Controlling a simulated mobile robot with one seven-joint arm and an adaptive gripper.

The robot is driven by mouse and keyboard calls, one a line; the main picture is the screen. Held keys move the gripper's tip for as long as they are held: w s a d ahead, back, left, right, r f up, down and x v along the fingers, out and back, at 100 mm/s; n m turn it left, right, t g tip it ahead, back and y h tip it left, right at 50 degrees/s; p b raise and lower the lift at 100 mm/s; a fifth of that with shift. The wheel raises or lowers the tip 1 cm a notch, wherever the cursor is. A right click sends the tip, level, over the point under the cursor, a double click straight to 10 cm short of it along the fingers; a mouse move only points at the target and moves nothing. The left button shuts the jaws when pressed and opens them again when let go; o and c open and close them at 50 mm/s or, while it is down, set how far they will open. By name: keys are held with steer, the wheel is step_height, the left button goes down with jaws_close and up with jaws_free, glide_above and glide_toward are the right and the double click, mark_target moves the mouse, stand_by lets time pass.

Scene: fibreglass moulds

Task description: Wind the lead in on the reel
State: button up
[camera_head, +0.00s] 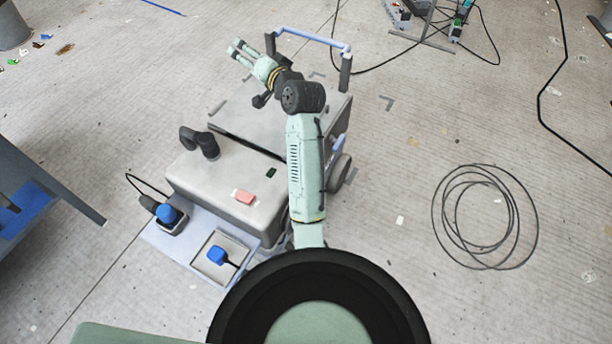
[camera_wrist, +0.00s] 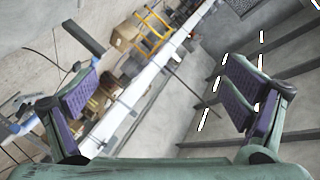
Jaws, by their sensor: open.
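My gripper (camera_head: 243,52) is raised above the far left part of a grey wheeled machine in the head view. In the wrist view its two purple-padded fingers (camera_wrist: 165,95) stand wide apart with nothing between them. A loose coil of dark lead (camera_head: 485,217) lies on the floor at the right, well away from my gripper. A thin black cable (camera_head: 395,60) runs along the floor near the machine's blue handle toward a stand at the top. I cannot make out a reel for certain in either view.
The grey machine (camera_head: 190,177) has a blue push handle (camera_head: 315,38) and a front shelf with a blue-topped item (camera_head: 167,214) and a blue knob (camera_head: 217,254). A stand (camera_head: 437,38) is at the top. Another black cable (camera_head: 545,110) crosses the right. Floor between machine and coil is mostly clear.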

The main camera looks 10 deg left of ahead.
steer(key=s+d+f+m+g+h, duration=0.1)
steer(key=d+f+m+g, duration=0.1)
steer(key=d+f, duration=0.5)
steer(key=d+f+m+g+h, duration=0.1)
steer(key=d+f+m, duration=0.2)
steer(key=d+f, duration=0.5)
steer(key=s+d+f+m+g, duration=0.1)
steer(key=s+d+f+m, duration=0.15)
steer(key=f, duration=0.25)
steer(key=s+d+f+m+g+y+b, duration=0.1)
steer(key=s+d+f, duration=0.15)
steer(key=f, duration=0.25)
steer(key=s+d+f+m+g, duration=0.1)
steer(key=s+f, duration=0.2)
steer(key=f, duration=0.2)
steer(key=s+d+f+m+y, duration=0.2)
steer(key=s+f+m+y, duration=0.25)
steer(key=s, duration=0.45)
steer(key=s+d+f+m+y, duration=0.2)
steer(key=s+f+m+y, duration=0.3)
steer(key=s, duration=0.5)
steer(key=shift+m+t+h, duration=0.3)
steer(key=shift+m+h, duration=0.2)
steer(key=shift+h, duration=0.25)
steer(key=x, duration=0.7)
steer(key=r+p+x, duration=0.1)
steer(key=x, duration=0.2)
steer(key=shift+w+a+r, duration=0.1)
steer(key=shift+w+a, duration=0.1)
steer(key=shift+w, duration=0.05)
